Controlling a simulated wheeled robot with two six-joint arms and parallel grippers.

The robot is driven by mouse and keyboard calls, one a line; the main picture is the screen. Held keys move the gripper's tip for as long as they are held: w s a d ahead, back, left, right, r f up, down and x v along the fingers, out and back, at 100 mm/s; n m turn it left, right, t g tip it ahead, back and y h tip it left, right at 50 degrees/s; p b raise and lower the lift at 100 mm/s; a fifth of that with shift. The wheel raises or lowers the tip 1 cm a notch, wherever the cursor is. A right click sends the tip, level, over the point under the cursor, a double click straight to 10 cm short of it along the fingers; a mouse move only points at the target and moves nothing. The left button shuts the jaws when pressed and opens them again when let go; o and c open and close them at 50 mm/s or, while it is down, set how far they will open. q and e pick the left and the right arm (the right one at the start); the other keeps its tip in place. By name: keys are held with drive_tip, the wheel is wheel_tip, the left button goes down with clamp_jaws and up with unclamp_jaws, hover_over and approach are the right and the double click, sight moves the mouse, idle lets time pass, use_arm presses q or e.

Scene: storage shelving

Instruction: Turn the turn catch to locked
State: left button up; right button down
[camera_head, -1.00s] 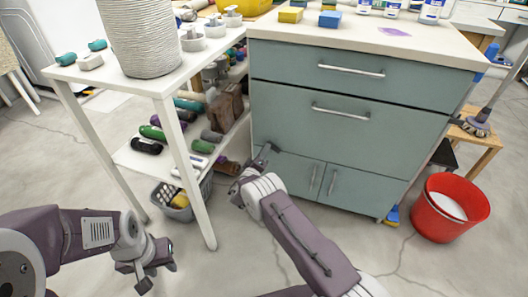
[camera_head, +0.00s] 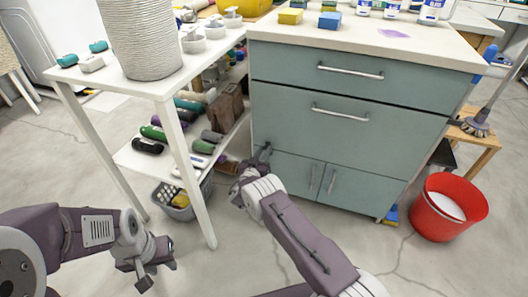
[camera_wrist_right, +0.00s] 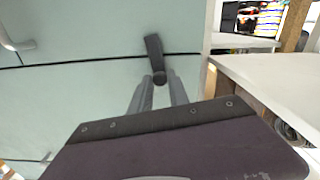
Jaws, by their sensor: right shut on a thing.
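The turn catch (camera_wrist_right: 153,50) is a small dark grey lever on the teal cabinet's front, across the seam between the large drawer and the door below. In the head view the catch (camera_head: 265,151) shows at the cabinet's left edge and looks nearly upright. My right gripper (camera_wrist_right: 159,88) has its two fingers closed around the rounded end of the catch; in the head view its fingertips are partly hidden by the wrist. My left gripper (camera_head: 158,274) hangs low at the left, empty, with its fingers apart, far from the catch.
A white shelf table (camera_head: 180,150) with bottles and a grey basket (camera_head: 183,203) stands left of the cabinet (camera_head: 345,130). A red bucket (camera_head: 450,208) stands on the floor at right. The floor before the cabinet is clear.

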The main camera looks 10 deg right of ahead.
drive_tip(key=shift+m, duration=0.9)
drive_tip(key=c, duration=1.3)
unclamp_jaws()
drive_tip(key=shift+o, duration=0.2)
